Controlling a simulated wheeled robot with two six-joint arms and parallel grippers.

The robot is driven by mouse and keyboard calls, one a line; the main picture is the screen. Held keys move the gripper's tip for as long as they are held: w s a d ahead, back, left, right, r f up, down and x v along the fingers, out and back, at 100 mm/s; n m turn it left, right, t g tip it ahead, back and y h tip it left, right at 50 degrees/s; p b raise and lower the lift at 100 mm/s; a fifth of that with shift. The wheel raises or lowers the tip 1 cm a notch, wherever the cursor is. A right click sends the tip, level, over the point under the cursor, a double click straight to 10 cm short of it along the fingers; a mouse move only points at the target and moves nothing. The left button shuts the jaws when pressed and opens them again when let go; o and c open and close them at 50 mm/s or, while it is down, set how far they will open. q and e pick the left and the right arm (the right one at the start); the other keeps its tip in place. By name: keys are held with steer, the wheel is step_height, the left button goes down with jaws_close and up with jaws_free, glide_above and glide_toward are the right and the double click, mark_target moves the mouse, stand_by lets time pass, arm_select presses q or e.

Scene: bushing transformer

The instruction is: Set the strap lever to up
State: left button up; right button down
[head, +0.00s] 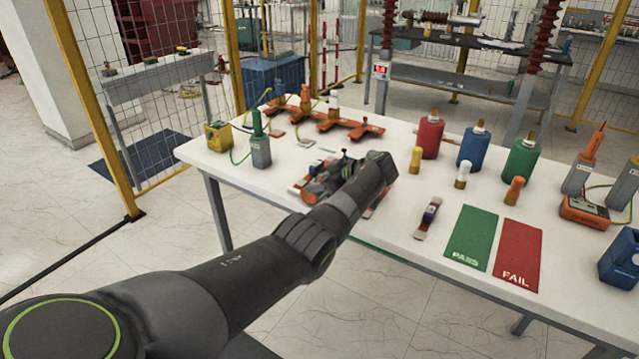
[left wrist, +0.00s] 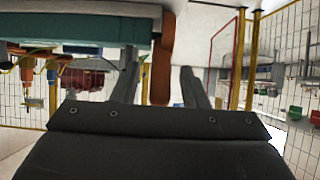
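My left gripper (head: 325,180) is low over the front part of the white table in the head view, at a cluster of orange and dark parts, and my arm hides much of it. In the left wrist view its two dark fingers (left wrist: 160,88) stand apart. An orange-brown bar (left wrist: 161,60) shows between them, closer to the left finger. I cannot tell whether a finger touches it. It seems to be the strap lever, but its position is unclear. An orange strap end (head: 376,205) shows beside my gripper in the head view. My right gripper is not in view.
The white table (head: 400,240) carries a small strap piece (head: 428,215), a green PASS mat (head: 470,238) and a red FAIL mat (head: 520,255) to the right. Red (head: 431,138), blue (head: 473,150) and green (head: 522,160) cylinders stand behind. An orange rack (head: 335,122) lies at the back left.

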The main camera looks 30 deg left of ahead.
arm_select(q)
steer(key=b+v, duration=0.4)
steer(key=v, duration=1.3)
steer(key=shift+d, duration=0.25)
steer(key=shift+d, duration=0.1)
